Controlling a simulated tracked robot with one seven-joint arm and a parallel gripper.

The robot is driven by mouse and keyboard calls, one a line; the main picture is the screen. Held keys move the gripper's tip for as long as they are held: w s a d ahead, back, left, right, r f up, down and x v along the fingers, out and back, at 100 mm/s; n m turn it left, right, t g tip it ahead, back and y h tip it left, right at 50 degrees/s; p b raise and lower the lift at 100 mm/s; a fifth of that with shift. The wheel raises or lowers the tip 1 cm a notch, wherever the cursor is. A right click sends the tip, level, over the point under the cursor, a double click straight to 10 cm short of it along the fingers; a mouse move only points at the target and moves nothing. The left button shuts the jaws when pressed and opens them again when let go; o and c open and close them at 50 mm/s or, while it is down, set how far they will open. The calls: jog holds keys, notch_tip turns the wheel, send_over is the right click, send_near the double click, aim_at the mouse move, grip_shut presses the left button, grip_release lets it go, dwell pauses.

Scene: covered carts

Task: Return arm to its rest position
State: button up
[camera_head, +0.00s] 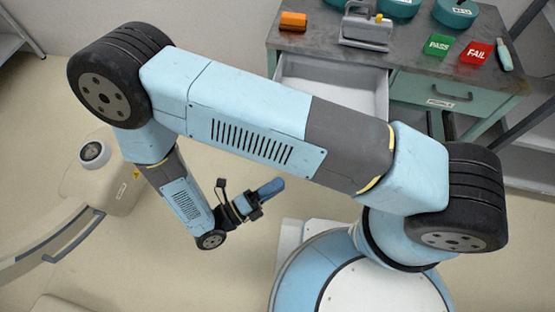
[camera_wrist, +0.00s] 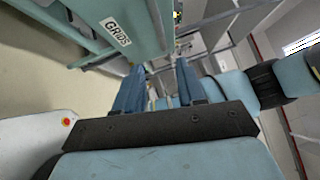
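My arm is folded across the head view, with the elbow at the upper left and the forearm hanging down. My gripper (camera_head: 272,190) is over the open floor, left of my base and below the workbench. Its blue fingers point to the upper right and touch nothing in the head view. In the wrist view my gripper (camera_wrist: 157,85) shows two blue fingers standing apart with a gap between them. I see nothing held in the gap.
A workbench (camera_head: 400,62) stands at the top right with an open, empty-looking drawer (camera_head: 330,82). On it are an orange block (camera_head: 293,21), a grey device (camera_head: 366,28), a green PASS sign (camera_head: 438,45) and a red FAIL sign (camera_head: 475,53). A beige machine (camera_head: 108,185) stands at the left.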

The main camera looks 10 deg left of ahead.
jog(key=w+d+r+m+g+y, duration=0.35)
jog(key=w+r+m+g, duration=0.45)
jog(key=r+m, duration=0.4)
jog(key=w+d+r+m+g+y, duration=0.2)
jog(key=w+d+r+m+g, duration=0.3)
jog(key=w+r+m+g, duration=0.6)
jog(key=s+d+r+m+t+y, duration=0.2)
jog(key=d+r+m+t+y, duration=0.2)
jog(key=d+r+m, duration=0.5)
jog(key=s+d+r+m+t+y, duration=0.3)
jog(key=d+r+m+t+y, duration=0.2)
jog(key=r, duration=0.9)
jog(key=shift+d+r+m+t, duration=0.25)
jog(key=shift+d+m+t, duration=1.25)
jog(key=shift+d+m, duration=1.55)
jog(key=shift+w+d+n+y, duration=0.1)
jog(key=shift+d+n+y, duration=0.15)
jog(key=shift+n, duration=0.1)
